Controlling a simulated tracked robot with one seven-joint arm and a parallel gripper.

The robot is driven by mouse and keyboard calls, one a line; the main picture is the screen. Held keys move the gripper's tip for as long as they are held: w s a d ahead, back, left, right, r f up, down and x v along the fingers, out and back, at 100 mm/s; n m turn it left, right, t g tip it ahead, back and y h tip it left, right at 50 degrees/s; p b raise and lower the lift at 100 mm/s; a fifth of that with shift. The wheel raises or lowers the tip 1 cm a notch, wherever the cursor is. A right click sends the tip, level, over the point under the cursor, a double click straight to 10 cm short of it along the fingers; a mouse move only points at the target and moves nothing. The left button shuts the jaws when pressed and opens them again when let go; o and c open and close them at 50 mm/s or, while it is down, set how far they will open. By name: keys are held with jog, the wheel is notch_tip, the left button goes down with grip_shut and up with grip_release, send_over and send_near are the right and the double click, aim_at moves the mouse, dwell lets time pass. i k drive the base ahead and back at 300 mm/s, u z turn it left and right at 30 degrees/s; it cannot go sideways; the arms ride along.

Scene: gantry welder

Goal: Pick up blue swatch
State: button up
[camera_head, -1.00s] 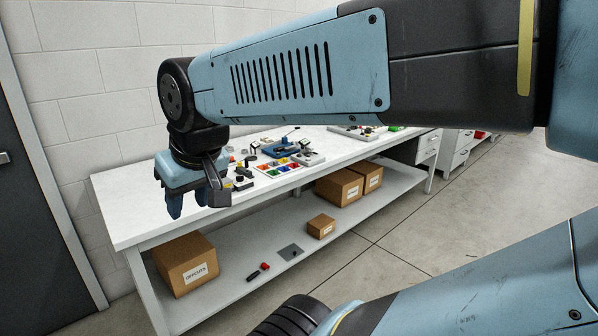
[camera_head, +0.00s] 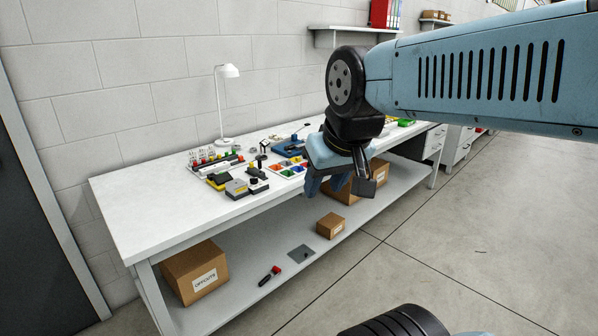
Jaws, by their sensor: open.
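My gripper (camera_head: 326,186) hangs pointing down in front of the bench's front edge, in the right half of the view, empty and with its jaws apart. A white tray (camera_head: 272,171) with small coloured pieces lies on the white bench (camera_head: 150,210), just left of and behind my gripper. Red, blue and green patches show in the tray, but they are too small to tell whether one is the blue swatch. My gripper and wrist hide the tray's right part and the bench top behind them.
A blue device (camera_head: 289,148) stands behind the tray. A yellow-and-black block (camera_head: 219,182), a grey block (camera_head: 237,188) and a rack of small bottles (camera_head: 206,157) stand left of it. A white lamp (camera_head: 222,105) rises at the back. The bench's left end is clear.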

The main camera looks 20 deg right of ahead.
aim_at(298, 169)
jog(key=z, duration=0.35)
jog(key=i, duration=1.05)
jog(key=u, duration=0.4)
